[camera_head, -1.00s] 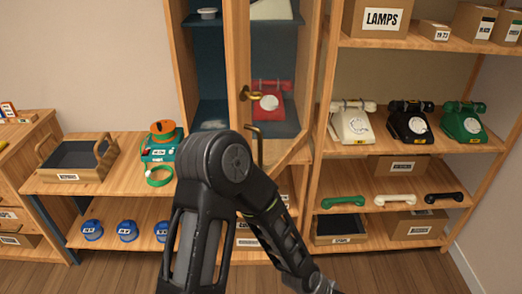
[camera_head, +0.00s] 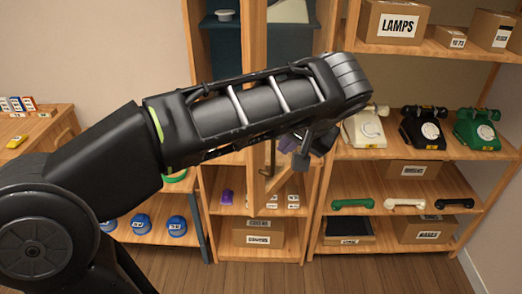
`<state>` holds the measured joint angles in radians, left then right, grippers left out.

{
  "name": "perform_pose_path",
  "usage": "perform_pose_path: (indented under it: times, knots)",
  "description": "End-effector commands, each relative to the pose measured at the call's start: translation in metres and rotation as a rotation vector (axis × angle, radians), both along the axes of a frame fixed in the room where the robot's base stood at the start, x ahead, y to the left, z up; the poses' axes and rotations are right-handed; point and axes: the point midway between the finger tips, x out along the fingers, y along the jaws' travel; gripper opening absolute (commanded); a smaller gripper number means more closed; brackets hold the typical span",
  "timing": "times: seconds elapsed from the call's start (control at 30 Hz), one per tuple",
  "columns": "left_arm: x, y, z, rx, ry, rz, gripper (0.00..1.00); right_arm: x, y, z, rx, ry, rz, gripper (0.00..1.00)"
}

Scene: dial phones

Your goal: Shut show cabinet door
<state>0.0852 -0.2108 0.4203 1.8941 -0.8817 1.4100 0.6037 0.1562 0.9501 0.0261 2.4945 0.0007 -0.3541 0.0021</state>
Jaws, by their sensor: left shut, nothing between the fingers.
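The show cabinet door (camera_head: 256,40) is a wood-framed panel. It stands open, swung out from the dark blue-lined cabinet (camera_head: 228,42); its lower corner shows below my arm. My left arm crosses in front of the door and cabinet from the left, hiding the door's middle and the cabinet's lower inside. My left gripper (camera_head: 303,158) is shut and empty, partly hidden under the wrist, by the right side of the door's lower part. I cannot tell whether it touches the door. My right gripper is out of view.
To the right, open shelves hold a white phone (camera_head: 364,128), a black phone (camera_head: 423,129), a green phone (camera_head: 476,129), handsets and boxes. Low shelves below hold blue round items (camera_head: 141,224) and cartons (camera_head: 258,234). Wooden floor is clear in front.

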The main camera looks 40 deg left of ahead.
Motion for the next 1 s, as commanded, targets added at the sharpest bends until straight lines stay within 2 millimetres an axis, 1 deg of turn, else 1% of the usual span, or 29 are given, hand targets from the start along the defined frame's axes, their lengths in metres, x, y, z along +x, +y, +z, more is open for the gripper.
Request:
perform_pose_path:
  times: [0.27,0.47,0.63,0.77,0.83,1.0]
  knots:
    - [0.0,0.0,-0.001,0.0,0.003,0.001,0.0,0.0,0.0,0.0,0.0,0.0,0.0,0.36]
    - [0.002,0.003,-0.01,-0.001,0.004,-0.002,0.0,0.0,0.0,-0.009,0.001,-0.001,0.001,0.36]
    - [0.008,0.011,-0.028,-0.002,0.004,-0.002,0.0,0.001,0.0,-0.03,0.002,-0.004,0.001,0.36]
    - [0.016,0.024,-0.046,-0.001,0.006,-0.001,0.0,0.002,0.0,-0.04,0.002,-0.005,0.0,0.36]
    - [0.02,0.032,-0.052,0.0,0.009,0.001,0.0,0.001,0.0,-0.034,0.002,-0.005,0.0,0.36]
    - [0.032,0.049,-0.079,-0.001,0.009,0.0,0.0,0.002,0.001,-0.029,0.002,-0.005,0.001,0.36]
